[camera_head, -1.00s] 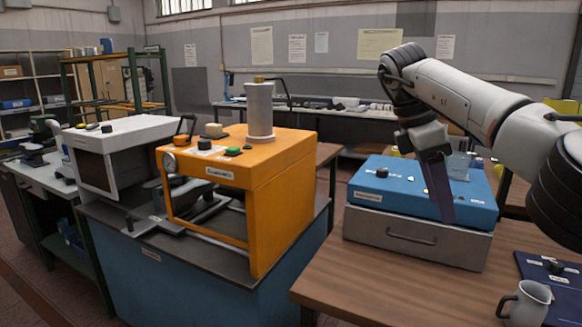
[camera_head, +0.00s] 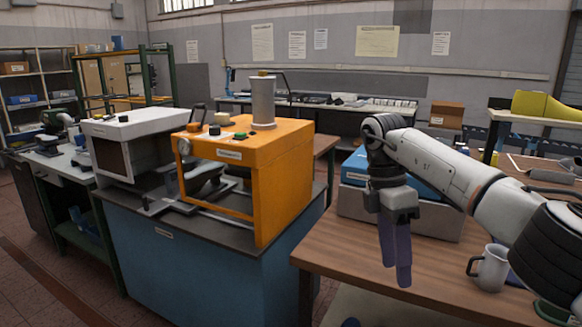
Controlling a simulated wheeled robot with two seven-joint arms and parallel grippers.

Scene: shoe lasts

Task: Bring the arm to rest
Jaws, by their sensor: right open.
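My right arm comes in from the right. My right gripper (camera_head: 396,268) points down over the front left part of the wooden table (camera_head: 338,258), with two dark fingers. It is open and I see nothing between the fingers. The arm hides part of the blue-topped box (camera_head: 354,170) behind it. My left gripper does not show. A small dark rounded piece (camera_head: 350,322) shows at the bottom edge, and I cannot tell what it is.
A grey mug (camera_head: 490,268) stands on the table to the right of the gripper. An orange machine (camera_head: 285,190) stands on a blue cabinet (camera_head: 200,270) to the left. A yellow shoe last (camera_head: 545,105) lies on a shelf at the back right.

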